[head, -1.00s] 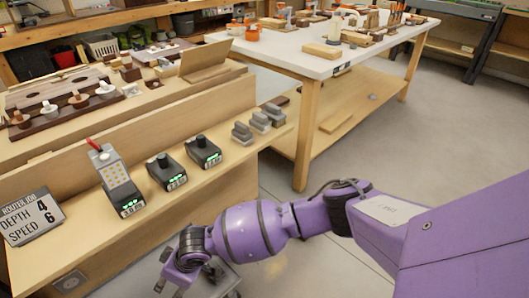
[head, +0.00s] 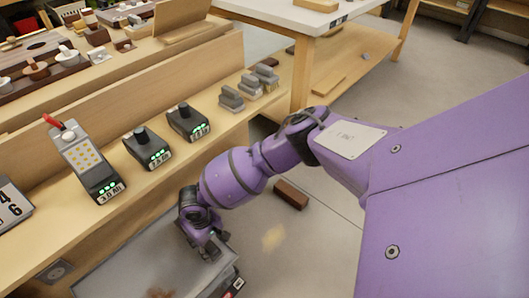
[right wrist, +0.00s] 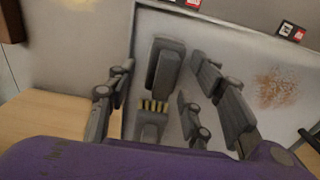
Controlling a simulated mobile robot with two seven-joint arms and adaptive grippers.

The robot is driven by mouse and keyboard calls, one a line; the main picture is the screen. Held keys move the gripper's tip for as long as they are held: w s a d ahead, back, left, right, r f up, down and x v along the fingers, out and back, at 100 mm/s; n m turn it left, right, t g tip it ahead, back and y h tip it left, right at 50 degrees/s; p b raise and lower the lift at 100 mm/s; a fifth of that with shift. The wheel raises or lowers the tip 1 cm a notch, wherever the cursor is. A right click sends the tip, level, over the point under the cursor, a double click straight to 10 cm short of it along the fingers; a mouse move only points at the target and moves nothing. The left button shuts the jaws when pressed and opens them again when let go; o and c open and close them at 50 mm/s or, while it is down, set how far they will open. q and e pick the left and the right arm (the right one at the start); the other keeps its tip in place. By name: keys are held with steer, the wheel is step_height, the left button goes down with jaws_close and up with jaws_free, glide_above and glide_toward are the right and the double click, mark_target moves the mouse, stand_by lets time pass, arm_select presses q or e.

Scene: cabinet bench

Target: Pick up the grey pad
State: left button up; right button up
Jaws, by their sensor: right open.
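A grey block-like pad (right wrist: 165,68) lies on the pale grey cart top (right wrist: 225,35) in the right wrist view. It shows between my open right fingers, with visible space on both sides. My right gripper (right wrist: 160,105) is above the cart top; its purple wrist fills the bottom of that view. In the head view the right gripper (head: 210,246) hangs over the far part of the cart top (head: 150,255) and hides what lies beneath it. A small grey piece with yellow bristle-like strips (right wrist: 152,118) sits just below the pad. My left gripper is out of view.
Stepped grey blocks (head: 231,98) stand on the wooden bench shelf (head: 75,228). Beside them are black devices with green lights (head: 187,122) and a yellow-dotted panel (head: 82,155). A brown block (head: 291,194) lies on the floor. A rusty smear (right wrist: 277,87) marks the cart top.

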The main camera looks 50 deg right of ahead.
steer(key=shift+w+f, duration=0.2)
steer(key=shift+f, duration=0.65)
steer(key=shift+r, duration=0.1)
steer(key=shift+c, duration=0.3)
steer(key=c, duration=1)
steer(key=shift+r, duration=0.1)
